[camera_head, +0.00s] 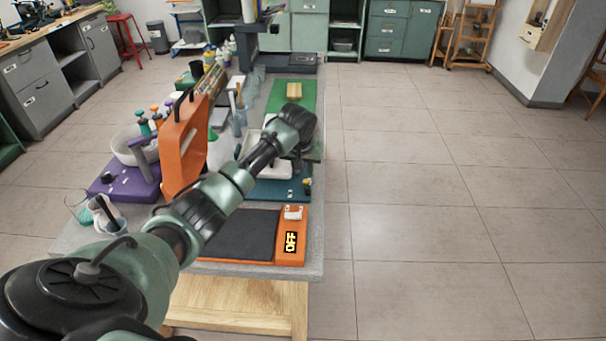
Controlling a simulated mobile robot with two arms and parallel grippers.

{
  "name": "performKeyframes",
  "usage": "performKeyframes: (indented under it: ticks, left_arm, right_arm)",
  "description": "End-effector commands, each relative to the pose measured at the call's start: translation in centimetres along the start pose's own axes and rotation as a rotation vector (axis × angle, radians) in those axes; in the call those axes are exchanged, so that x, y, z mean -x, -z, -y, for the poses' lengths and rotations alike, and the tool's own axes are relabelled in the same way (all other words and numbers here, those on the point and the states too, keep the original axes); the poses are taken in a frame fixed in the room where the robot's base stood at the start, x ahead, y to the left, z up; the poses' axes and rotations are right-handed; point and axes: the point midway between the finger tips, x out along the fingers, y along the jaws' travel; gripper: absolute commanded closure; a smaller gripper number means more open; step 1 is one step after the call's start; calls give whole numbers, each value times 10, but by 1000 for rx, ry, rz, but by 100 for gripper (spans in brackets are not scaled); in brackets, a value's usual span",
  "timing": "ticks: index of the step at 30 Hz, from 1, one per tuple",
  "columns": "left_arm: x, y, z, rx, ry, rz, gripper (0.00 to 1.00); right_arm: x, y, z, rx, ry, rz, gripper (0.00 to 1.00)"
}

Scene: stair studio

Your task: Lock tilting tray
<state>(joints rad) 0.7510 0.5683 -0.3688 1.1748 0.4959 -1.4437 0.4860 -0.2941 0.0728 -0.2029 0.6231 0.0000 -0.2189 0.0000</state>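A pale tray (246,148) on a teal base (265,190) stands on the bench and looks like the tilting tray. My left arm crosses in front and hides much of it. A small dark knob or lever (307,185) sits at the base's right edge; its setting is too small to read. My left gripper (300,141) is over the right side of the tray, near the bench's right edge. Its fingers are hidden behind my wrist, so I cannot tell whether they are open or touch anything. My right gripper is out of view.
An orange press (291,242) reading OFF stands at the near end, its tall orange lid (183,145) raised. Left are a purple device (125,187) with a bowl and several bottles. The floor (430,190) to the right is clear.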

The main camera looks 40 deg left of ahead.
Motion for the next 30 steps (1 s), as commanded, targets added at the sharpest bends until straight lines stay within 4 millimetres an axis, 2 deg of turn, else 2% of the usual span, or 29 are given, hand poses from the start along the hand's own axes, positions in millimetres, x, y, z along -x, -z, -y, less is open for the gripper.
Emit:
performKeyframes:
  ticks: [6, 12, 18, 26, 27, 30]
  left_arm:
    - [-33, -1, 0, 0, 1, 4, 72]
    - [-59, 0, 0, 0, 1, 2, 72]
    - [-71, -1, 0, -1, 0, 0, 72]
    - [-72, 0, 0, -2, 0, 0, 72]
    - [-72, 0, 0, -2, 0, 0, 74]
    - [-72, -1, 0, -2, 0, 0, 100]
  right_arm:
    - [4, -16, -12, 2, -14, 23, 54]
    - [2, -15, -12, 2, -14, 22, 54]
    - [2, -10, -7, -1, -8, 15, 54]
    - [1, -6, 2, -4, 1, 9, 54]
    - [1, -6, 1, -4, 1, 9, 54]
    - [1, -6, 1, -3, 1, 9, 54]
